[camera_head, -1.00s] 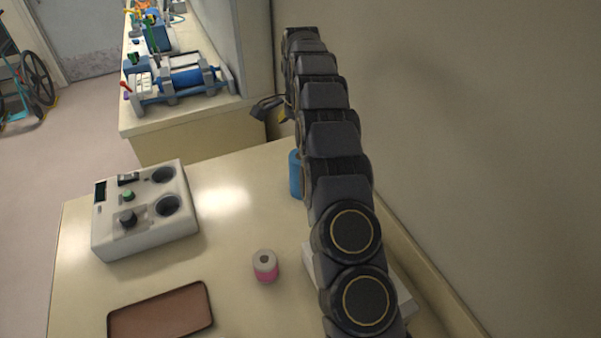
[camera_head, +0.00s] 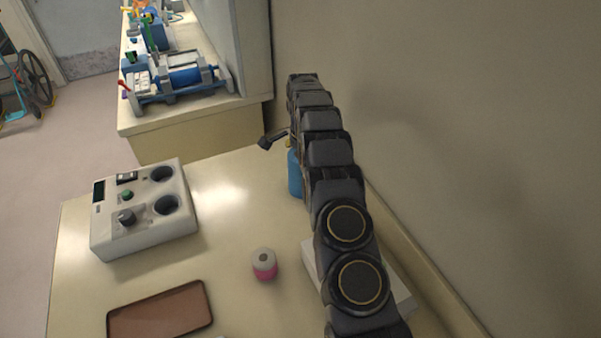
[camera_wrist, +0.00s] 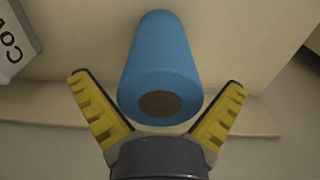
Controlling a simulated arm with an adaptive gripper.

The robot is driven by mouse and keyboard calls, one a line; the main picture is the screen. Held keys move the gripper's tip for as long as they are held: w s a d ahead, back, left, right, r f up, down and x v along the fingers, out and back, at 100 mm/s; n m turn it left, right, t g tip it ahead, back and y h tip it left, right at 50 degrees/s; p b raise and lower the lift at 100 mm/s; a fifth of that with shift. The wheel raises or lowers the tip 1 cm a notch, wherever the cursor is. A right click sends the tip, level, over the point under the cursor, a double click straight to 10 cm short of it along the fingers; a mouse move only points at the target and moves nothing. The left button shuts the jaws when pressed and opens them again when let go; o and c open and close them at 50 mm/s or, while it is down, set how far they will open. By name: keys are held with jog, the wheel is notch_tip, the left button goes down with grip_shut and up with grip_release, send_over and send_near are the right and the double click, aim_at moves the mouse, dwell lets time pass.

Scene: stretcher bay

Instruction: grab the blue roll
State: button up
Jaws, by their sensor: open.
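The blue roll (camera_head: 295,176) stands upright on the table beside my arm, which hides its right side in the head view. In the wrist view the blue roll (camera_wrist: 160,62) lies ahead of my gripper, with its dark core hole facing the camera. My gripper (camera_wrist: 160,100) is open, with a yellow-padded finger on each side of the roll's near end. The fingers appear apart from it. In the head view only one finger (camera_head: 272,139) shows, above and left of the roll, and the rest is hidden behind my arm.
A pink-and-white spool (camera_head: 264,264), a grey control box (camera_head: 150,235) and a brown tray (camera_head: 160,312) stand on the table (camera_head: 225,270). A white box (camera_head: 400,285) lies partly under my arm. The wall is close on the right.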

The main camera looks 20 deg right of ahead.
jog(key=c, duration=1)
jog(key=shift+r, duration=0.15)
